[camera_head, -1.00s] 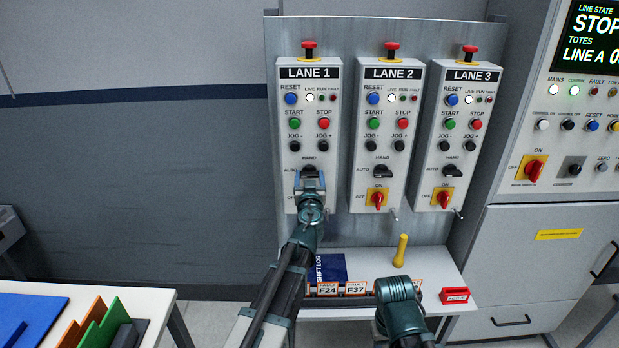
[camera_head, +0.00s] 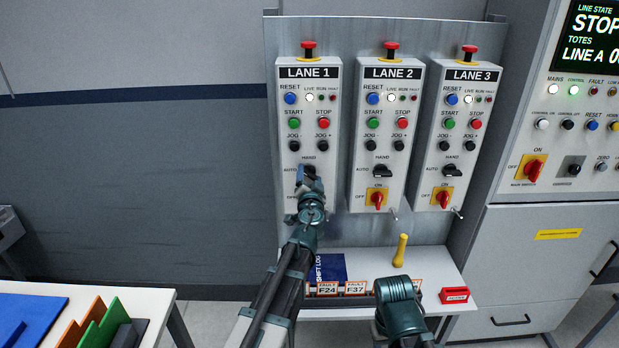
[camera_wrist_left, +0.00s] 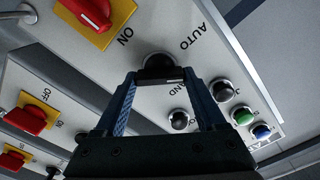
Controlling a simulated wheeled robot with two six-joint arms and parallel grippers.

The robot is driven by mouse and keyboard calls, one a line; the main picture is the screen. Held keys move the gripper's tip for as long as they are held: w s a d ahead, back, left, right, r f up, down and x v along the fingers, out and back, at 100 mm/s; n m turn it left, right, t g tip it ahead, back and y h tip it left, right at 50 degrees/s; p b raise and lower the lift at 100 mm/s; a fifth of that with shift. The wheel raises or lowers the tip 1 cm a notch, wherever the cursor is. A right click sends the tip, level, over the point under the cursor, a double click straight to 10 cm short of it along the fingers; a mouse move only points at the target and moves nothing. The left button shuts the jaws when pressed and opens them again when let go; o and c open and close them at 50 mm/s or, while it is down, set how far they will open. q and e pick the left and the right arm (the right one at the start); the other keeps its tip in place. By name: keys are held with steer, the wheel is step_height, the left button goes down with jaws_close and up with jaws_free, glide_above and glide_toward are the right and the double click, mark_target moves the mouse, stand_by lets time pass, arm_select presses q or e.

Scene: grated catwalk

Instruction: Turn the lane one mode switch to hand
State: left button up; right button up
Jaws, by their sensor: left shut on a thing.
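The lane one mode switch is a black knob low on the LANE 1 box (camera_head: 308,110), with AUTO at its left and HAND above it in the head view. My left gripper (camera_head: 307,174) is at this knob, shut on it, and hides most of it. In the left wrist view the black knob (camera_wrist_left: 158,64) shows between the fingertips of my left gripper (camera_wrist_left: 160,80), beside the AUTO label and a partly covered HAND label. I cannot tell which way its pointer faces. Part of my right arm shows at the bottom; its gripper does not.
The LANE 2 box (camera_head: 387,130) and LANE 3 box (camera_head: 462,130) stand to the right with like switches. Below is a shelf (camera_head: 440,268) with a yellow-handled tool (camera_head: 401,250) and a blue shift log (camera_head: 331,267). A control cabinet (camera_head: 550,240) stands at right.

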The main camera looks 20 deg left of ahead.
arm_select(q)
steer(key=m, duration=0.5)
steer(key=shift+f+m, duration=0.1)
steer(key=shift+m, duration=2.3)
steer(key=o, duration=1.3)
steer(key=shift+s+d, duration=0.1)
